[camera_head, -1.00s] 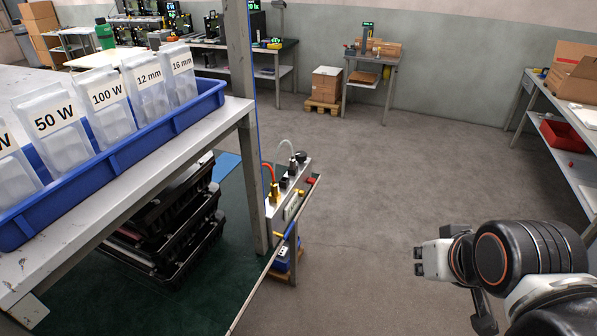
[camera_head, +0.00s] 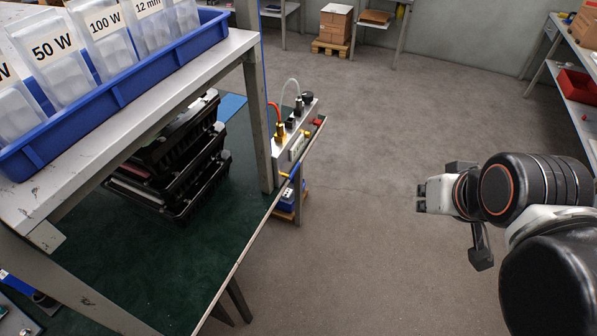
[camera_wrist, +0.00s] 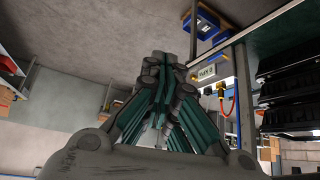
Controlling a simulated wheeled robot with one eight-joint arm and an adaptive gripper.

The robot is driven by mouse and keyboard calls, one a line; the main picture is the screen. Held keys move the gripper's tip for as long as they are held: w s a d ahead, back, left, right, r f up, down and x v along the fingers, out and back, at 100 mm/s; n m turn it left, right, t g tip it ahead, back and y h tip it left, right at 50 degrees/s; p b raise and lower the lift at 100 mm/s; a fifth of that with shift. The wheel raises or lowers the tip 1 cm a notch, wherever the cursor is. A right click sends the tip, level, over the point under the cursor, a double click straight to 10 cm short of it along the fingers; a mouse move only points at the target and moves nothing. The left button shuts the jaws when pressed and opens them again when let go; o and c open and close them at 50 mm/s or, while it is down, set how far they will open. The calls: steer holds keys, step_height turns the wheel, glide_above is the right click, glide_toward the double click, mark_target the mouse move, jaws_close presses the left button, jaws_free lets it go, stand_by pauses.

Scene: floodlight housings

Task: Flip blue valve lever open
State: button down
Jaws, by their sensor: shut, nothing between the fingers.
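A small grey panel (camera_head: 293,137) with black knobs, yellow fittings and a red hose stands at the right edge of the green-topped bench. A small blue part (camera_head: 303,183) shows below its front end; it is too small to tell whether this is the valve lever or how it is turned. In the wrist view the panel (camera_wrist: 209,70) appears right of my fingers, with a blue piece (camera_wrist: 222,37) close by. My gripper (camera_head: 421,198) is shut and empty, in free air to the right of the panel and well apart from it. It also shows in the wrist view (camera_wrist: 165,60).
A shelf with a blue bin (camera_head: 120,98) of labelled clear bags overhangs the bench at left. A shelf post (camera_head: 258,120) stands beside the panel. Black cases (camera_head: 180,165) are stacked on the bench (camera_head: 150,270). The floor (camera_head: 370,150) right of the bench is open.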

steer(key=w+a+f+m+g+y+b, duration=0.1)
steer(key=w+a+f+m+y, duration=0.2)
steer(key=w, duration=0.5)
steer(key=w+a+f+m+b, duration=0.1)
steer(key=w+a+f+m, duration=0.2)
steer(key=w+m, duration=0.3)
steer(key=w+a+f+m+g+y+b, duration=0.1)
steer(key=w+a+f+m+y+b, duration=0.2)
steer(key=w, duration=0.6)
steer(key=w+a+f+m+y, duration=0.1)
steer(key=w+a+f+m, duration=0.1)
steer(key=f, duration=0.6)
steer(key=w+a+f+m+g+y+b, duration=0.1)
steer(key=w+f+m, duration=0.3)
steer(key=f, duration=0.4)
steer(key=w+a+f+m+y, duration=0.1)
steer(key=w+a+f+m, duration=0.2)
steer(key=f, duration=0.5)
steer(key=shift+w+a+m+g+y, duration=0.3)
steer(key=shift+w+a+m, duration=0.1)
steer(key=shift+w, duration=0.35)
steer(key=b+x, duration=0.5)
steer(key=x, duration=0.5)
step_height(320, 180, up, 4)
steer(key=shift+r, duration=0.1)
